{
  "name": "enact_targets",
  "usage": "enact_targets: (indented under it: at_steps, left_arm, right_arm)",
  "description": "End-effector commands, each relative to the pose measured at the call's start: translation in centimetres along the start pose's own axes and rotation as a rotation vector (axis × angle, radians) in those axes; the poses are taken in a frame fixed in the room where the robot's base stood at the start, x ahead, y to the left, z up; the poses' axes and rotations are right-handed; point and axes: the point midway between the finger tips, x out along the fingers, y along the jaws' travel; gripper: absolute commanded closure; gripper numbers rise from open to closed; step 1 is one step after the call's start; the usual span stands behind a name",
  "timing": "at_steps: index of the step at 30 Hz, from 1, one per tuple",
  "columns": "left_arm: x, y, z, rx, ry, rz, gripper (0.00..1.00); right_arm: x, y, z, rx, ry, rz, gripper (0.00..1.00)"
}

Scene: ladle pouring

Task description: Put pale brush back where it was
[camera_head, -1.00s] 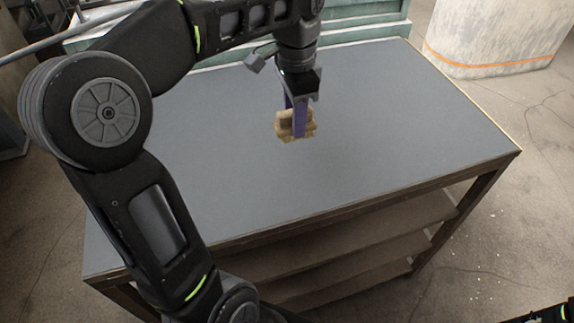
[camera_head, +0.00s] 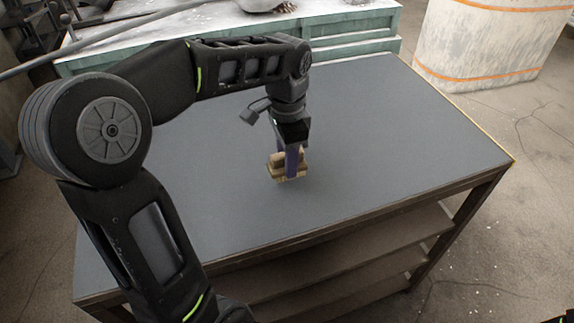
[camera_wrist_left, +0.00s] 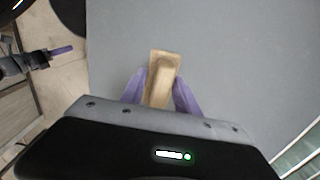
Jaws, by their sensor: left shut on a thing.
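The pale brush (camera_head: 303,168) is a small tan wooden block with a raised grip, over the middle of the grey table top (camera_head: 390,130). My left gripper (camera_head: 290,166) points down with its purple fingers shut on the brush's sides. In the left wrist view the brush (camera_wrist_left: 163,72) sits between the two fingers (camera_wrist_left: 160,90). I cannot tell whether its underside touches the table. Part of my right gripper (camera_wrist_left: 62,50), a purple finger, shows at the left of the wrist view, beside the table; its opening is unclear.
The grey table top is otherwise bare around the brush. Brown shelves (camera_head: 350,245) lie under it. A teal-sided bench (camera_head: 350,32) stands behind the far edge. A pale bulky block with orange bands (camera_head: 480,45) stands on the floor at the back right.

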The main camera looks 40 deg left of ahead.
Motion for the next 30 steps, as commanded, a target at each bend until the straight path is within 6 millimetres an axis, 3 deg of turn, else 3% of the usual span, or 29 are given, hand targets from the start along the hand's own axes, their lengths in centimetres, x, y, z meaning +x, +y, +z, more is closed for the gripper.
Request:
enact_targets:
  at_steps: [6, 17, 18, 25, 30]
  left_arm:
    - [2.5, 0.0, 0.0, -0.001, -0.001, 0.002, 1.0]
    - [2.9, 0.0, 0.0, -0.001, 0.0, 0.0, 1.0]
    - [2.9, 0.0, 0.0, -0.001, 0.0, 0.0, 0.61]
    - [2.8, 0.0, 0.0, -0.001, 0.0, 0.0, 0.42]
    - [2.8, 0.0, 0.0, -0.001, 0.0, 0.0, 0.41]
  right_arm:
    - [-0.2, -0.1, 0.0, 0.001, -0.001, 0.001, 0.64]
    - [0.1, 0.0, 0.0, 0.0, 0.0, 0.0, 0.64]
    - [0.0, 0.0, 0.0, 0.0, 0.0, 0.0, 0.64]
    - [0.0, 0.0, 0.0, 0.0, 0.0, 0.0, 0.64]
    - [0.0, 0.0, 0.0, 0.0, 0.0, 0.0, 0.64]
